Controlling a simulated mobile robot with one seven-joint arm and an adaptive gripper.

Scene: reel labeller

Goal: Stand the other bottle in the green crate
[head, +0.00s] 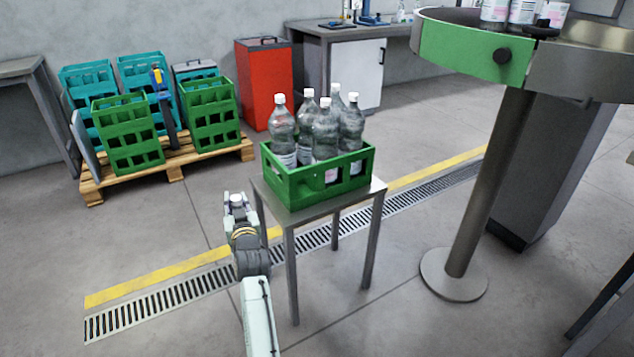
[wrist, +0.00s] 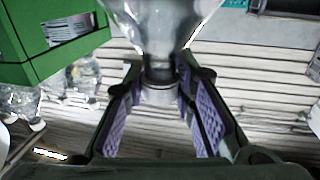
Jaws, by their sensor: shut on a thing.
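The green crate (head: 290,188) stands on a small grey table and also shows at the upper left of the wrist view (wrist: 35,50). Several clear bottles (head: 325,135) with white caps stand upright in it. My gripper (head: 238,205) is to the left of the crate. In the wrist view my gripper (wrist: 160,105) is shut on a clear bottle (wrist: 165,30) at its neck. That view looks upside down, with the bottle's body upward in the picture. The held bottle is beside the crate, apart from it. In the head view its body is hidden behind my wrist.
The small table (head: 338,203) has little bare top around the crate. A pallet (head: 175,172) with green and teal crates stands at the back left, beside a red bin (head: 265,85). A round steel turntable (head: 580,70) with bottles is at the right.

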